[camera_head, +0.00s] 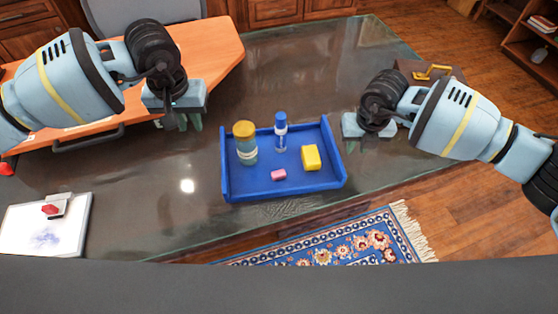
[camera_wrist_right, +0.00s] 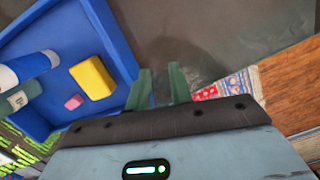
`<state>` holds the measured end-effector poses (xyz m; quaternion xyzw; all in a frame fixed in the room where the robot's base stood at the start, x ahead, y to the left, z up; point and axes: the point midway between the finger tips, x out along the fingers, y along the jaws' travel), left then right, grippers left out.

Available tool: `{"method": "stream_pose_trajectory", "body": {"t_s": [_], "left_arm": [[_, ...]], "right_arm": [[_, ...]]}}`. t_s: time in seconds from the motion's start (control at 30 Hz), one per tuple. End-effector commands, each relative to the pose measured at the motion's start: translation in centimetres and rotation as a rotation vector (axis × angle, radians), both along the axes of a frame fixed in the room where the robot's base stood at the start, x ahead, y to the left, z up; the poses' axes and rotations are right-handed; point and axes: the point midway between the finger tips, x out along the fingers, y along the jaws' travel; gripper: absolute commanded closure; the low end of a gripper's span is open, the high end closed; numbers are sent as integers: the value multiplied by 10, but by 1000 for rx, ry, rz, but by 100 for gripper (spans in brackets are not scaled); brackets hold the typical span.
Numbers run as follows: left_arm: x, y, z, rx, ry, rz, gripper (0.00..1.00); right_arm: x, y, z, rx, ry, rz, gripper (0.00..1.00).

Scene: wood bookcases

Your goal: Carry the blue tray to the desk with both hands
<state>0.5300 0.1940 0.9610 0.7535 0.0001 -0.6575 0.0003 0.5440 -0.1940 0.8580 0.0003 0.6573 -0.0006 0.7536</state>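The blue tray (camera_head: 232,190) rests on the dark, glossy desk (camera_head: 300,75). It holds a jar with a yellow lid (camera_head: 245,143), a white bottle with a blue cap (camera_head: 281,131), a yellow block (camera_head: 311,157) and a small pink block (camera_head: 278,175). My left gripper (camera_head: 190,123) is open and empty, left of the tray and apart from it. My right gripper (camera_wrist_right: 160,88) is open and empty, just right of the tray. In the right wrist view, the tray wall (camera_wrist_right: 108,38) is close to one finger; I cannot tell whether they touch.
An orange wooden board (camera_head: 205,62) with a dark handle lies under my left arm. A dark box with a yellow handle (camera_head: 432,72) is at right. A patterned rug (camera_head: 340,240) lies on the floor beyond the desk edge.

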Motion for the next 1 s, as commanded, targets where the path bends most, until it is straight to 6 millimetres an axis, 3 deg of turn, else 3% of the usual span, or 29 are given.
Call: {"method": "stream_pose_trajectory", "body": {"t_s": [0.3,0.5,0.7,1.0], "left_arm": [[0,0,0,0,0,0,78],[0,0,0,0,0,0,78],[0,0,0,0,0,0,78],[0,0,0,0,0,0,78]], "right_arm": [[-8,0,63,2,-4,1,78],[-12,0,91,2,-2,1,78],[-14,0,102,0,0,0,78],[-14,0,103,0,0,0,78]]}}
